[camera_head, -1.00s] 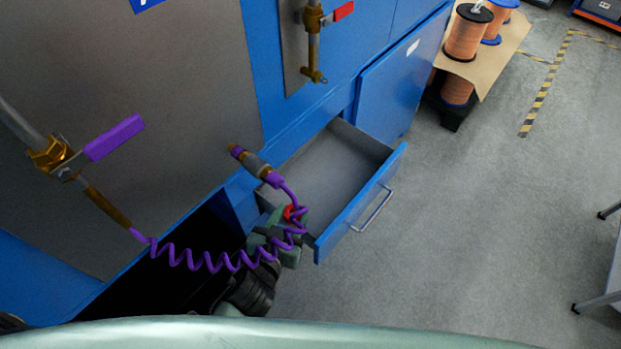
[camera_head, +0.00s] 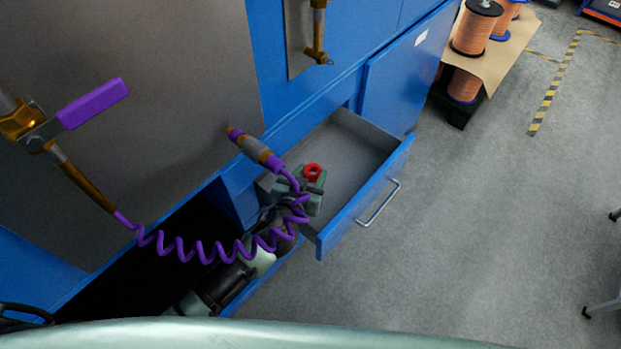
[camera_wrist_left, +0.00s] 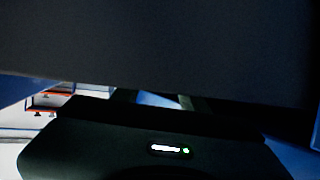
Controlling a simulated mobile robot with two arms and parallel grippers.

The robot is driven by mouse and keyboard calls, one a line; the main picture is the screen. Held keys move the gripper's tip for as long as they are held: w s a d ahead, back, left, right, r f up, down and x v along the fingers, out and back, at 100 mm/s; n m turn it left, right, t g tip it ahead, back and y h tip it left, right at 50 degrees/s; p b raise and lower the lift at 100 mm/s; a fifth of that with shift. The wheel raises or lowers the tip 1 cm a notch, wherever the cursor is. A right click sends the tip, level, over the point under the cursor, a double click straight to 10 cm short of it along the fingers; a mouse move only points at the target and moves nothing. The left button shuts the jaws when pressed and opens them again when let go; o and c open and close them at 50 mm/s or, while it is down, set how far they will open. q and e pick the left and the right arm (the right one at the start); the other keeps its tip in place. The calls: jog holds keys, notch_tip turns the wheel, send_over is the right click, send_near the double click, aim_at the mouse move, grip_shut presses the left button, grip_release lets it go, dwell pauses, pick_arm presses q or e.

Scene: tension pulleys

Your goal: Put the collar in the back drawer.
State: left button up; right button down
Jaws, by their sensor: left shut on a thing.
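The collar, a small red ring (camera_head: 313,172), is in my left gripper (camera_head: 310,183), which is shut on it. In the head view, the gripper holds it over the near-left part of the open drawer (camera_head: 361,210). The drawer is blue with a grey inside and looks empty where I can see into it. I cannot tell how high the collar is above the drawer floor. In the left wrist view, a dark surface fills most of the picture and the collar does not show. My right gripper is not in view.
A purple coiled hose (camera_head: 205,250) hangs across my left arm. It ends in a purple and grey connector (camera_head: 257,150) beside the drawer. A dark opening (camera_head: 150,270) lies at the lower left. Copper spools (camera_head: 474,30) stand at the back right.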

pick_arm(q)
jog(key=shift+r, duration=0.1)
jog(key=shift+f+b, duration=0.35)
jog(key=shift+f, duration=0.3)
jog(key=o, duration=1.3)
jog(key=shift+o, duration=0.2)
jog(key=shift+r, duration=0.15)
jog(key=v, duration=0.4)
jog(key=p+v, duration=0.1)
jog(key=v, duration=0.7)
jog(key=shift+r, duration=0.45)
